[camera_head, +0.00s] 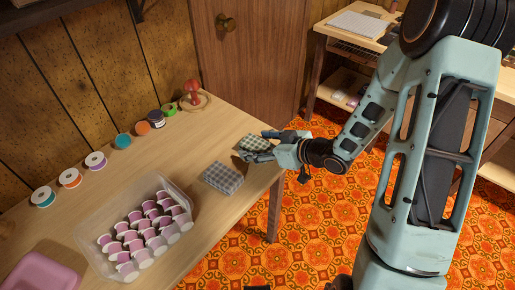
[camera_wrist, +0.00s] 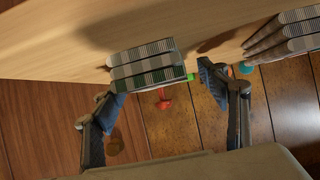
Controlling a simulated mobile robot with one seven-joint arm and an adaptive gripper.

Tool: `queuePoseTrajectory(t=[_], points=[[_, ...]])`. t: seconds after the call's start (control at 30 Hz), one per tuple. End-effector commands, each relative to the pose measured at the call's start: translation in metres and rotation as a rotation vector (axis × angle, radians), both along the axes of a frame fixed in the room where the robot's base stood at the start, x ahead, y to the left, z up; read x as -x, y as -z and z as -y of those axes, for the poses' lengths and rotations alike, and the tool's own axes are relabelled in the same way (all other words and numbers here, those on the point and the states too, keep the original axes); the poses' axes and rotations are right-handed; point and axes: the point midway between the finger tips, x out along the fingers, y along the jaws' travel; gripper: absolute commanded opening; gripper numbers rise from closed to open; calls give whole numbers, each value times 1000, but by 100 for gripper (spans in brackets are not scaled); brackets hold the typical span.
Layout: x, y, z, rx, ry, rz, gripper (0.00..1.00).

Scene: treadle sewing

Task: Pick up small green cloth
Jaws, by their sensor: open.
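A small folded green checked cloth (camera_head: 256,141) lies near the right end of the wooden table, at my gripper (camera_head: 261,146). In the wrist view the cloth (camera_wrist: 143,65) shows as a layered stack with green-grey and white checks. My gripper (camera_wrist: 160,88) is open there, with one finger on either side of the cloth's near edge. A gap shows between the cloth and the right finger; whether the left finger touches it I cannot tell.
A grey checked cloth (camera_head: 222,178) lies beside it; a folded stack also shows in the wrist view (camera_wrist: 286,37). A clear bin (camera_head: 95,215) of cups, several thread spools (camera_head: 122,141), a red knob on a wooden stand (camera_head: 193,91) and a pink tray (camera_head: 42,272) stand on the table (camera_head: 175,160).

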Motion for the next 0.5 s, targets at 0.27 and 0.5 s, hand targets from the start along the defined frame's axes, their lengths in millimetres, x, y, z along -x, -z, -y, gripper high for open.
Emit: queuePoseTrajectory(t=[0.27, 0.5], points=[[0, 0, 1, -1, 0, -1, 44], [0, 0, 1, -1, 0, -1, 22]])
